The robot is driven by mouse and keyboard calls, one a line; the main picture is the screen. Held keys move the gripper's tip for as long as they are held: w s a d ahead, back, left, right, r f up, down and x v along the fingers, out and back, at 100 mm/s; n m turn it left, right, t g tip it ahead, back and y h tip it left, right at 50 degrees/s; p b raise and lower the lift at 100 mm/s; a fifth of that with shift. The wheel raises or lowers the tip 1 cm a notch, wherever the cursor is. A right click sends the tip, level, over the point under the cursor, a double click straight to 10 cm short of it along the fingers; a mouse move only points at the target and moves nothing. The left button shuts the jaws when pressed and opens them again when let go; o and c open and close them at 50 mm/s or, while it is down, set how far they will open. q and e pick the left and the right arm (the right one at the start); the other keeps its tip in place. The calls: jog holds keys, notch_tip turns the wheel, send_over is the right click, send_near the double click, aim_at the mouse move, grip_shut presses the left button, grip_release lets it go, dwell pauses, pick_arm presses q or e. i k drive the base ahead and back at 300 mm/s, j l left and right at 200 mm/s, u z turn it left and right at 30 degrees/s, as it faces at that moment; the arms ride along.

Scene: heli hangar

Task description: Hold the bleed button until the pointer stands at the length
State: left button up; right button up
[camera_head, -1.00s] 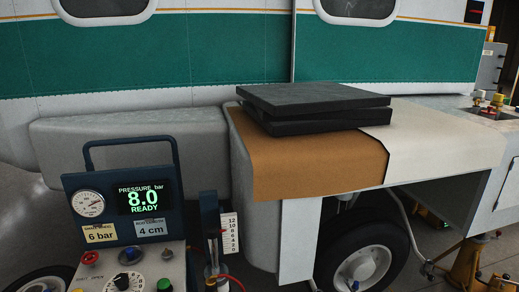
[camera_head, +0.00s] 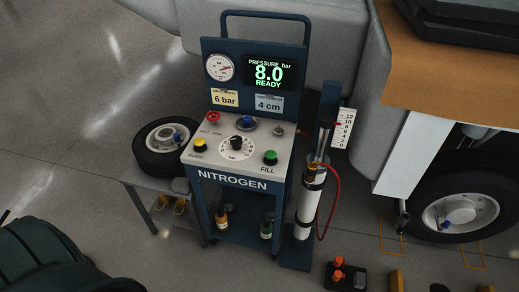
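The blue nitrogen cart (camera_head: 237,181) stands in the middle. Its sloping panel carries a yellow bleed button (camera_head: 199,145) at the left and a green fill button (camera_head: 270,157) at the right. A screen (camera_head: 269,73) reads 8.0 bar, READY. A white label (camera_head: 269,103) reads 4 cm; a yellow label (camera_head: 225,98) reads 6 bar. Right of the cart, an upright strut (camera_head: 311,195) stands by a white scale (camera_head: 343,127) numbered up to 12. A small red pointer shows at the scale's left edge; its exact reading is too small to tell. Neither gripper is in view.
A red knob (camera_head: 213,118), a round dial (camera_head: 236,147) and a gauge (camera_head: 219,68) are also on the cart. A tyre (camera_head: 166,147) lies on a low table at left. A red hose (camera_head: 335,195) loops beside the strut. Dark green padding (camera_head: 45,258) fills the lower left.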

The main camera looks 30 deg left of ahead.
aim_at(199, 142)
jog(key=u, duration=1.35)
